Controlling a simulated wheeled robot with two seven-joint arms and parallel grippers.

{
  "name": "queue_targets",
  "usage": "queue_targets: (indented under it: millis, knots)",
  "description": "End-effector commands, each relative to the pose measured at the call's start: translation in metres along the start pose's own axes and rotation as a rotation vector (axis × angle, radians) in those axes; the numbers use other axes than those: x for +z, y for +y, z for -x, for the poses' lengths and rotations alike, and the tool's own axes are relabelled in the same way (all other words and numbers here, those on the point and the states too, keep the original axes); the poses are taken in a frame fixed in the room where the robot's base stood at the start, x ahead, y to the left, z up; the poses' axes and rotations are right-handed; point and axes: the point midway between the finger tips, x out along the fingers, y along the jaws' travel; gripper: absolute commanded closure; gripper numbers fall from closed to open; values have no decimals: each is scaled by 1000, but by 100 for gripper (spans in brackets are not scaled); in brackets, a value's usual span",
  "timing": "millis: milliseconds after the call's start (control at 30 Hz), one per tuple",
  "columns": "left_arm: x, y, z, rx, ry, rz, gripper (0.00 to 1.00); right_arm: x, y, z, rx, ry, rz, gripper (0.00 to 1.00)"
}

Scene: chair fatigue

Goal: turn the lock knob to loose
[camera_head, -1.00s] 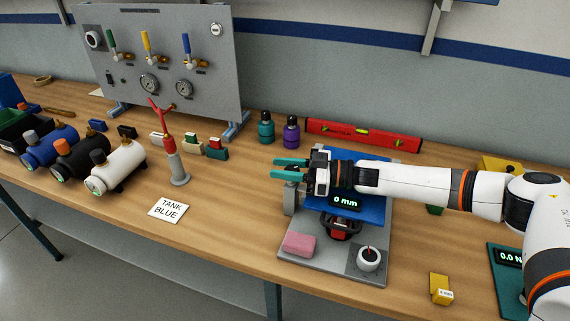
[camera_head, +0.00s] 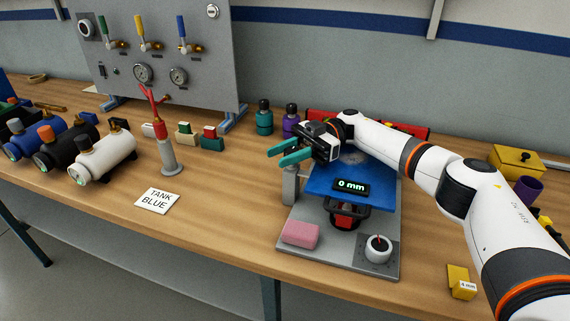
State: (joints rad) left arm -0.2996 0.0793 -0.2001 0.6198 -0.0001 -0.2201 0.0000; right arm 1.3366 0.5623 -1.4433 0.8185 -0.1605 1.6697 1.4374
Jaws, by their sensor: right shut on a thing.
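My right gripper (camera_head: 282,157), with teal fingers, is well above and left of this knob, over the grey post (camera_head: 290,186) at the left of the blue seat plate (camera_head: 328,192). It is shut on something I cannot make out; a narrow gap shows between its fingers. Whether it touches the post is unclear. The knob's setting cannot be read. My left gripper is not in view.
A pink block (camera_head: 300,234) lies left of the knob. A "0 mm" display (camera_head: 351,187) stands on the blue plate. A yellow 4 mm block (camera_head: 460,282) lies to the right. Teal (camera_head: 264,118) and purple (camera_head: 291,121) bottles stand behind.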

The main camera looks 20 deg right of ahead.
Motion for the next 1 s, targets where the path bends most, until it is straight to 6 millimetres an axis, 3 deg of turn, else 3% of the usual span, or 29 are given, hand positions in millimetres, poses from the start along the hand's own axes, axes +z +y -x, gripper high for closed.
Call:
queue_targets:
  millis: [133, 633, 667, 767, 1000]
  knots:
    - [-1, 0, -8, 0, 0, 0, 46, 1, 0, -1, 34, -4, 3, 91]
    - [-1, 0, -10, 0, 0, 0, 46, 3, 0, -1, 51, -5, 4, 91]
    - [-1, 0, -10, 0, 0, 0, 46, 3, 0, -1, 51, -5, 4, 63]
    - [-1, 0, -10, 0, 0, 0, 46, 3, 1, -1, 51, -4, 4, 47]
    - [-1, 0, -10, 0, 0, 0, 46, 1, 1, -1, 50, -2, 2, 46]
